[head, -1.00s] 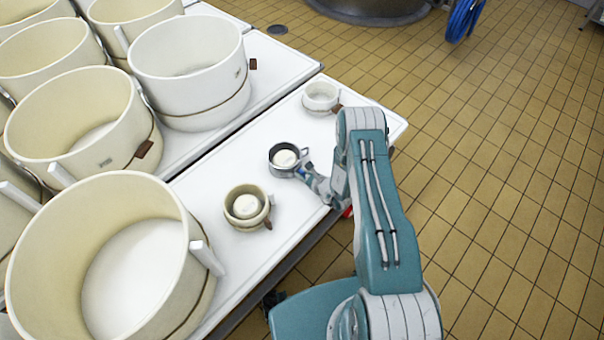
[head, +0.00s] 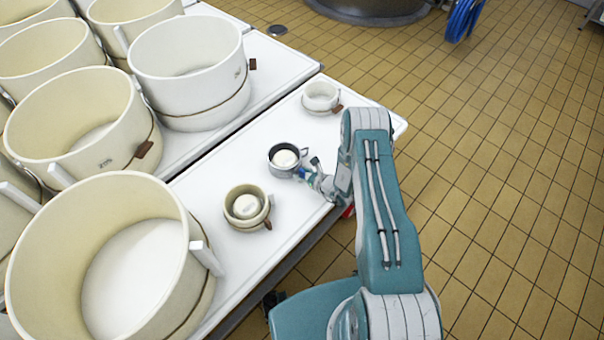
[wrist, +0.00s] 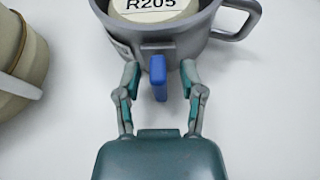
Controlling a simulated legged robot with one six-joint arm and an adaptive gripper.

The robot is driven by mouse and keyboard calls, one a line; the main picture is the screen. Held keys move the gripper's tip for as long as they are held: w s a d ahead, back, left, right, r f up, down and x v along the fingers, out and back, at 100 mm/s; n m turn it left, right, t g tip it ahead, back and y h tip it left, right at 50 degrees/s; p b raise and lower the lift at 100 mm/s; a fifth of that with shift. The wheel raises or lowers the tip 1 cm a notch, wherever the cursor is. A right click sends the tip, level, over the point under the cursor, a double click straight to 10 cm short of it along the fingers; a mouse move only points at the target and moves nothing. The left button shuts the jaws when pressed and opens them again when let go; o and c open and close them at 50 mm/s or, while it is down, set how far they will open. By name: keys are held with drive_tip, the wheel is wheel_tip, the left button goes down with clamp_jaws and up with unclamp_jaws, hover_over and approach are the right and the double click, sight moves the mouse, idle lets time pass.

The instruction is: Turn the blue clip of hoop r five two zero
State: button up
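A small grey metal hoop (head: 274,165) stands on the white table with a pale disc (head: 285,158) inside. In the wrist view the hoop (wrist: 190,44) has a loop handle on its right, and the disc (wrist: 150,8) is labelled R205. A blue clip (wrist: 158,78) sticks out from the hoop's near side, towards me. My gripper (wrist: 160,74) is open, with one finger on each side of the clip and a gap on both sides. In the head view my gripper (head: 309,170) is at the hoop's right side.
A small cream hoop (head: 235,214) stands in front of the grey one, and a small white one (head: 321,104) stands behind it. Large cream hoops (head: 150,240) fill the left. The white table (head: 205,180) ends just right of the grey hoop; tiled floor lies beyond.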

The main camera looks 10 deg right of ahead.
drive_tip(key=v, duration=1.2)
drive_tip(key=shift+f, duration=0.15)
drive_tip(key=s+a+r+n+g+y, duration=0.1)
drive_tip(key=a+r+n+g, duration=0.3)
drive_tip(key=r, duration=0.6)
drive_tip(key=s+a+r+n+g+y, duration=0.1)
drive_tip(key=a+r+n+y, duration=0.15)
drive_tip(key=r+n, duration=0.5)
drive_tip(key=s+a+r+n+g+y, duration=0.1)
drive_tip(key=s+a+r+n+g, duration=0.25)
drive_tip(key=r, duration=0.75)
drive_tip(key=s+d+r+n+t+h, duration=0.3)
drive_tip(key=s+r+n+h, duration=0.8)
drive_tip(key=s+r, duration=0.7)
drive_tip(key=r+n, duration=0.1)
drive_tip(key=n, duration=0.2)
drive_tip(key=shift+s+d+n+h, duration=0.15)
drive_tip(key=shift+d+n+h, duration=0.15)
drive_tip(key=shift+d+h, duration=0.1)
